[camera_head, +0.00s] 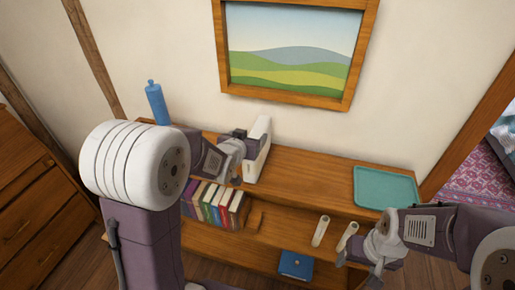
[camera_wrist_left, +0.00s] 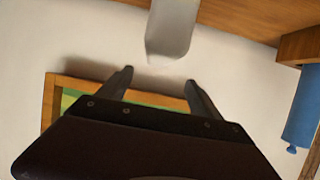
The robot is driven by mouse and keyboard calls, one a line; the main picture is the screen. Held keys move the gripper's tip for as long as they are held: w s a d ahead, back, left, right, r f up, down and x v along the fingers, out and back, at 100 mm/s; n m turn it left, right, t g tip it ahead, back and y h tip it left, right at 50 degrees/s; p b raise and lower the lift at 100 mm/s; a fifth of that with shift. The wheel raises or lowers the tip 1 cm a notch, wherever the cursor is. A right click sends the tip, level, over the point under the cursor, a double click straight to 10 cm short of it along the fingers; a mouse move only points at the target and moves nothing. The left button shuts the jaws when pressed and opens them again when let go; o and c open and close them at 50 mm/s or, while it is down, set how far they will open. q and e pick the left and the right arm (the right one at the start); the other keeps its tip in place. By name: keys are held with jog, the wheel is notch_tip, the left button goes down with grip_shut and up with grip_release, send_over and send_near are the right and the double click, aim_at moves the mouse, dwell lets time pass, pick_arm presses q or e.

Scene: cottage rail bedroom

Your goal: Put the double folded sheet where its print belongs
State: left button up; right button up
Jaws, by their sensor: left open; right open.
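I cannot make out a folded sheet with a print in either view. A white, rounded upright object (camera_head: 259,150) stands on the top of the wooden shelf unit; its kind is unclear. My left gripper (camera_head: 238,140) is open beside it, on its left side in the head view. In the left wrist view a pale rounded object (camera_wrist_left: 171,30), probably the same one, lies just beyond the open fingertips (camera_wrist_left: 158,78), with nothing between them. My right gripper (camera_head: 359,270) is open and looks empty, low at the right in front of the shelf unit.
The shelf top (camera_head: 305,175) carries a teal tray (camera_head: 385,187) at right and a blue bottle (camera_head: 156,103) at left. Below are several books (camera_head: 213,203), two pale cylinders (camera_head: 320,231) and a blue box (camera_head: 296,265). A framed landscape (camera_head: 290,70) hangs above.

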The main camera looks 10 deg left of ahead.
aim_at(257, 131)
pick_arm(q)
jog(key=shift+w+d+f, duration=0.1)
jog(key=shift+w, duration=0.15)
jog(key=p+x, duration=0.1)
jog(key=x, duration=0.2)
jog(key=shift+w+f, duration=0.4)
jog(key=shift+w, duration=0.05)
jog(key=p+x, duration=0.1)
jog(key=x, duration=0.3)
jog(key=shift+w+d+f+p, duration=0.1)
jog(key=shift+d+f+p, duration=0.05)
jog(key=shift+f+p, duration=0.2)
jog(key=shift+w+f, duration=0.1)
jog(key=c, duration=0.7)
jog(key=shift+r, duration=0.2)
grip_shut()
